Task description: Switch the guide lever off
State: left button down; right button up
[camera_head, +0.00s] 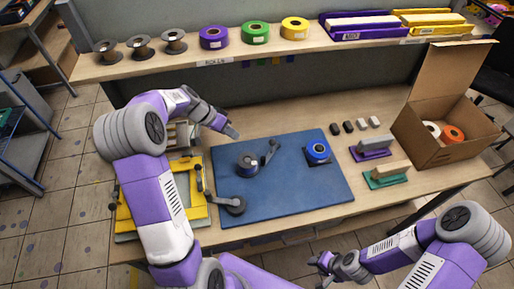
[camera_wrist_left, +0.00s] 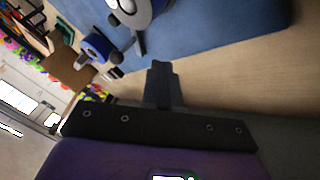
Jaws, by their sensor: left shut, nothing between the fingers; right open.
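The blue mat (camera_head: 290,190) lies on the workbench and carries the printing parts. A dark guide lever (camera_head: 270,152) stands on it beside a spool (camera_head: 247,166). In the left wrist view the dark lever (camera_wrist_left: 138,42) shows at the top, close to the spool (camera_wrist_left: 128,10). My left gripper (camera_head: 232,131) is shut and empty, above the bench behind the mat's back left edge, apart from the lever. Its closed fingers (camera_wrist_left: 161,80) show in the left wrist view. My right gripper (camera_head: 322,266) is open and empty in front of the bench.
A blue roll (camera_head: 317,151) sits on the mat's right, and a black wheel with an arm (camera_head: 233,206) at its left. A yellow frame (camera_head: 187,181) lies partly behind my left arm.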

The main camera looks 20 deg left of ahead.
pick_arm(q)
send_near(259, 156)
jog(key=w+f, duration=0.2)
jog(key=w+d+f, duration=0.1)
jog(key=w+f, duration=0.1)
jog(key=shift+d+f, duration=0.15)
jog(key=shift+f, duration=0.15)
jog(key=shift+s+d+r, duration=0.1)
jog(key=shift+s+d, duration=0.05)
jog(key=shift+d, duration=0.8)
jog(key=shift+s+d+r, duration=0.1)
jog(key=shift+d, duration=0.85)
